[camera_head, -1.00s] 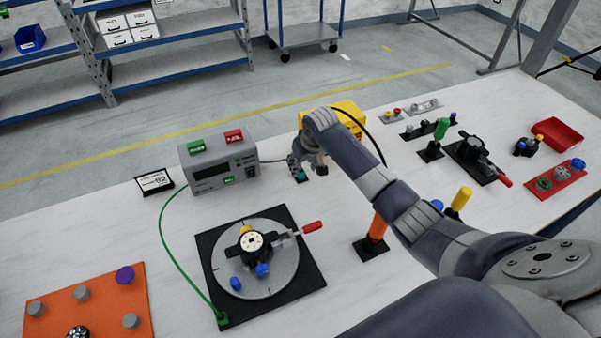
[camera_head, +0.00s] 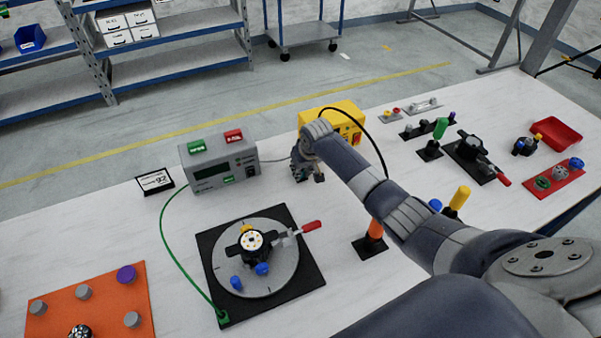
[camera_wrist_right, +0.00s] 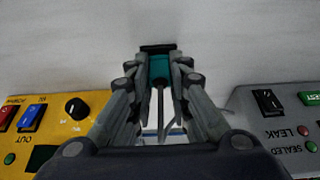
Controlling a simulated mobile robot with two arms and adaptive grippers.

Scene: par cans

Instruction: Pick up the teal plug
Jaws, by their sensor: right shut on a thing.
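The teal plug (camera_wrist_right: 159,68) is between the two fingers of my right gripper (camera_wrist_right: 158,88) in the right wrist view. The fingers are shut on it. A thin grey rod runs back from the teal part between the fingers, and a dark bar shows at its far end. In the head view my right gripper (camera_head: 309,173) points down between the grey tester box and the yellow box. The plug is hard to make out there. I cannot tell whether it touches the table. My left gripper is not in view.
The grey tester box (camera_head: 218,163) stands left of the gripper, and the yellow box (camera_head: 346,130) stands behind and right of it. A round fixture on a black plate (camera_head: 312,275) lies in front. An orange post (camera_head: 375,230) stands beside my right arm.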

